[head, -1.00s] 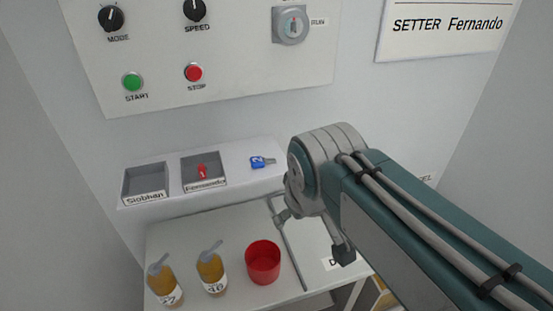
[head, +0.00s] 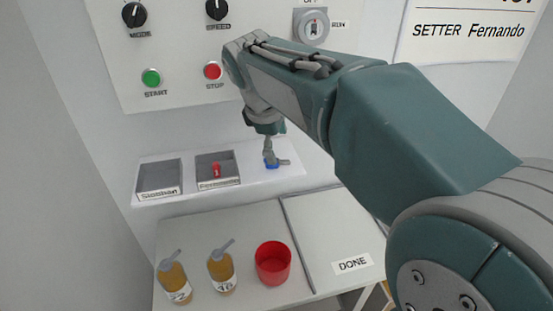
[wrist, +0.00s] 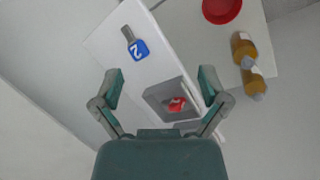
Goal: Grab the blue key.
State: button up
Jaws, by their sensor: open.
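The blue key (wrist: 138,47), with a 2 on its tag and a grey shaft, lies on the white shelf, to the right of the two trays. In the head view only a bit of its blue (head: 271,165) shows, under my gripper (head: 272,160). In the wrist view my gripper (wrist: 159,88) is open and empty, its two fingers spread wide. The key lies beyond the fingertips there, a little left of the middle, not between them.
A red key (head: 217,170) lies in the tray labelled Fernando (head: 232,181); the Siobhan tray (head: 160,191) is empty. Below stand two amber bottles (head: 221,271) (head: 174,280), a red cup (head: 272,263) and a panel marked DONE (head: 325,235). A control panel (head: 180,40) is on the wall above.

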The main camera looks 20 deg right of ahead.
jog(key=w+a+f+n+g+h, duration=0.15)
jog(key=w+n, duration=0.25)
jog(key=w, duration=0.4)
send_over(278, 163)
jog(key=w+a, duration=0.1)
jog(key=a, duration=0.2)
jog(key=shift+n, duration=0.4)
notch_tip(278, 163, down, 5)
jog(key=shift+d+f, duration=0.1)
jog(key=shift+d, duration=0.05)
jog(key=shift+x, duration=2.6)
jog(key=shift+s, duration=0.15)
jog(key=c, duration=1.2)
